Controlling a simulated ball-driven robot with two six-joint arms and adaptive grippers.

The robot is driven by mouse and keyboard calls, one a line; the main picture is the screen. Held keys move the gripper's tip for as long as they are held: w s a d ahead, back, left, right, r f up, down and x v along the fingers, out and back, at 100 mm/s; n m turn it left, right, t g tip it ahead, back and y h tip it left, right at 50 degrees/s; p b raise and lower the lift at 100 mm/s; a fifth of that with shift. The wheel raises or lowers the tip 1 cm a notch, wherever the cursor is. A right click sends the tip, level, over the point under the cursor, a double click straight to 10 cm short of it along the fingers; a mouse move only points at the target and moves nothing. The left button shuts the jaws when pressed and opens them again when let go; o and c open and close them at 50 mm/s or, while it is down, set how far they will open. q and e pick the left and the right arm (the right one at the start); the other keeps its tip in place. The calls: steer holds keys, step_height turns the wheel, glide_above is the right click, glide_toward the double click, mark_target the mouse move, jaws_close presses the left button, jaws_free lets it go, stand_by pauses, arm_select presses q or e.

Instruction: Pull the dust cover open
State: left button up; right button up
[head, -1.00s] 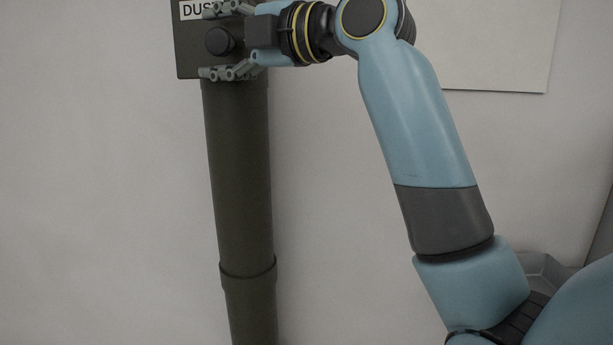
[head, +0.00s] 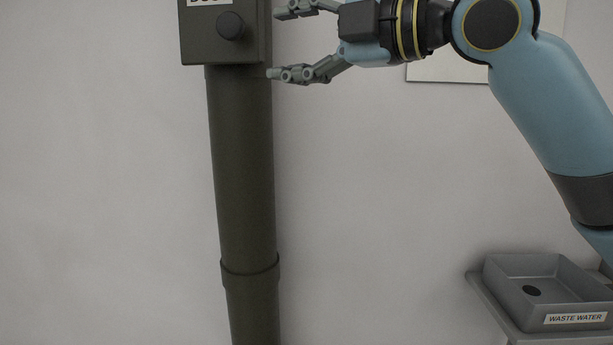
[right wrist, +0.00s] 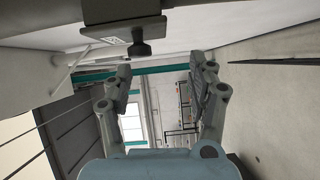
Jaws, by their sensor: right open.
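The dust cover (head: 196,40) is a dark olive box with a partly cut-off white label, at the top of the head view. A round dark knob (head: 230,26) sticks out of its front. The knob also shows in the right wrist view (right wrist: 138,48), beyond my fingers and near the top. My right gripper (head: 272,44) is open and empty, to the right of the box, with its fingertips pointing at it and apart from the knob. It shows open in the right wrist view (right wrist: 161,78) too. My left gripper is not in view.
A dark pipe (head: 241,170) runs down the wall below the box. A grey basin labelled WASTE WATER (head: 525,268) stands at the lower right. A pale panel (head: 440,70) hangs behind my right arm. The wall left of the pipe is clear.

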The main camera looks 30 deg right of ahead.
steer(key=w+d+f+m+h+b, duration=0.1)
steer(key=w+d+f+m, duration=0.1)
steer(key=f, duration=0.7)
steer(key=w+d+f+m+g+h+b, duration=0.1)
steer(key=w+d+f+m+h+b, duration=0.1)
steer(key=f, duration=0.7)
steer(key=shift+w+d+f+m, duration=0.2)
steer(key=shift+w+d+m, duration=0.65)
steer(key=shift+w, duration=0.45)
steer(key=shift+c, duration=0.3)
